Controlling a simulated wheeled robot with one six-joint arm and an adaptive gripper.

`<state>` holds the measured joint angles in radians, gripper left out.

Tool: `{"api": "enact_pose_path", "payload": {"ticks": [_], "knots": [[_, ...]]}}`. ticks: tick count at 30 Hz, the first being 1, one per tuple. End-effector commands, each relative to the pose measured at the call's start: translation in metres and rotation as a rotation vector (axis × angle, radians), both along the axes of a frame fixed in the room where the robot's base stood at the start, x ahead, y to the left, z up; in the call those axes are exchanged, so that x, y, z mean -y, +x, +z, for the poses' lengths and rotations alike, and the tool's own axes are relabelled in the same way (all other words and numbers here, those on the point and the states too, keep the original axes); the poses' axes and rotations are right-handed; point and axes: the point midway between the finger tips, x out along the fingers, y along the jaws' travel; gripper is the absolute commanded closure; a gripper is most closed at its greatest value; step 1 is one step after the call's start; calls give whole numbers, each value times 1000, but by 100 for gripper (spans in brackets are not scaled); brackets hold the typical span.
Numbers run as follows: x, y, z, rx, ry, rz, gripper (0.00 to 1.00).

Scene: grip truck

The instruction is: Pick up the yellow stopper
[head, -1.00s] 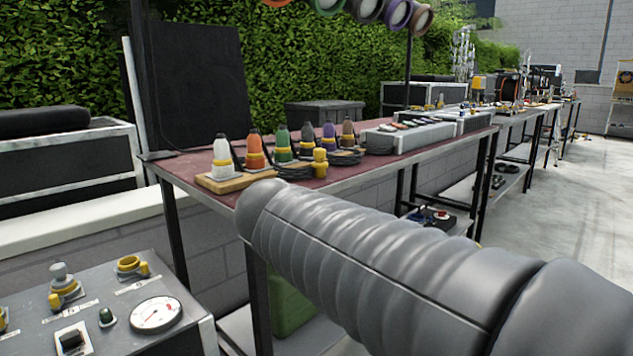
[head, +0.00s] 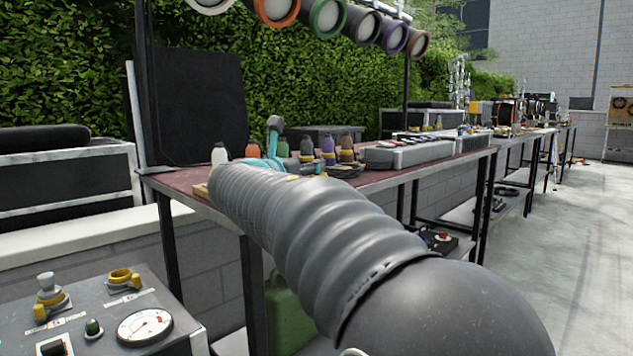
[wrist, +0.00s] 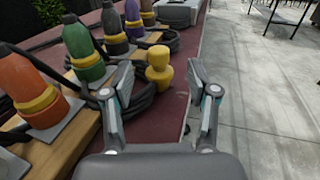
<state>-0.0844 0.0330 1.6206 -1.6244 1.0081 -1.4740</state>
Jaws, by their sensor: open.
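The yellow stopper (wrist: 159,68) stands upright on the dark red table top (wrist: 160,112) in the wrist view. It has a rounded knob over a wider base. My gripper (wrist: 160,78) is open, with one finger on each side of the stopper in the picture. Gaps show between it and both fingers; I cannot tell whether it is fully between the tips or just beyond them. In the head view my grey arm hides most of this spot, and teal parts of my gripper show above the table.
Orange (wrist: 28,85), green (wrist: 84,52) and other coloured cones with yellow collars stand close on the left, on wooden blocks. Black cable coils (wrist: 125,98) lie beside my left finger. The table edge and open concrete floor (wrist: 255,100) are on the right.

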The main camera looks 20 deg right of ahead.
Motion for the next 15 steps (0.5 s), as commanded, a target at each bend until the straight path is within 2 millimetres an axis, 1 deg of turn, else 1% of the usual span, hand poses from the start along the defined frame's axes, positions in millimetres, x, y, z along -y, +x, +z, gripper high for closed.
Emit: {"api": "enact_pose_path", "payload": {"ticks": [3,11,15], "knots": [[11,8,0,1,1,-1,41],[20,16,-3,-1,1,1,41],[33,27,-8,-1,1,-1,41]]}}
